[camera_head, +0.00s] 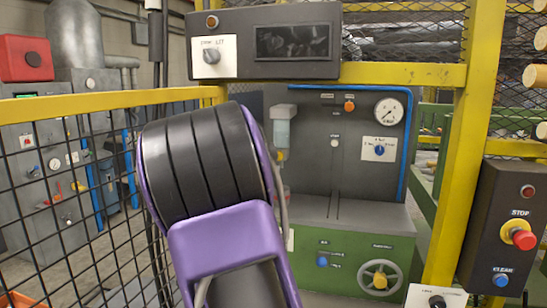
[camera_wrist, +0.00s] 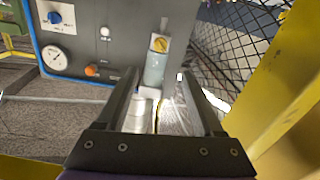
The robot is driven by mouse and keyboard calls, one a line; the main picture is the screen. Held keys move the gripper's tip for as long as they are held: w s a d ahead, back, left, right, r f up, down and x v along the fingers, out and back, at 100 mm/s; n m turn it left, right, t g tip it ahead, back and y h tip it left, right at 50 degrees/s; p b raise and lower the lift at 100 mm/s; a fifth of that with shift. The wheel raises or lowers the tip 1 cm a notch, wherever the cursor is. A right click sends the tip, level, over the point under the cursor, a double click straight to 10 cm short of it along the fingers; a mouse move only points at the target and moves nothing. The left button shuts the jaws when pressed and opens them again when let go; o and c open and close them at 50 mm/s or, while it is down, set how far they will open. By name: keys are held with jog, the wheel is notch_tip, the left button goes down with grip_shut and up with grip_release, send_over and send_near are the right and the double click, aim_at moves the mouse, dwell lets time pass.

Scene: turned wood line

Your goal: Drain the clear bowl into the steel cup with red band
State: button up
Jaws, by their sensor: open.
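The clear bowl (camera_head: 281,133) hangs under a pale cap on the grey panel, with a yellow knob (camera_head: 281,155) at its lower end. The wrist view is turned over: the bowl (camera_wrist: 155,70) shows there with its yellow knob (camera_wrist: 160,44) above it. My gripper (camera_wrist: 158,76) is open. Its two fingers point toward the bowl, which appears in the gap beyond their tips; I see no contact. The gripper is hidden in the head view behind my purple and black arm. A small reddish patch (camera_head: 285,188) below the bowl may be the cup's band; the arm hides most of that spot.
A pressure gauge (camera_head: 388,111) and a blue knob (camera_head: 379,150) are right of the bowl. A handwheel (camera_head: 380,277) is on the green base (camera_head: 340,235). Yellow posts (camera_head: 445,180) and black mesh fencing (camera_head: 80,200) flank the opening. A stop button (camera_head: 519,235) is at right.

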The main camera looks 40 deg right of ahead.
aim_at(277, 156)
jog(key=p+x, duration=0.1)
jog(key=x, duration=1.4)
jog(key=shift+w+d, duration=0.25)
jog(key=shift+w, duration=0.05)
grip_shut()
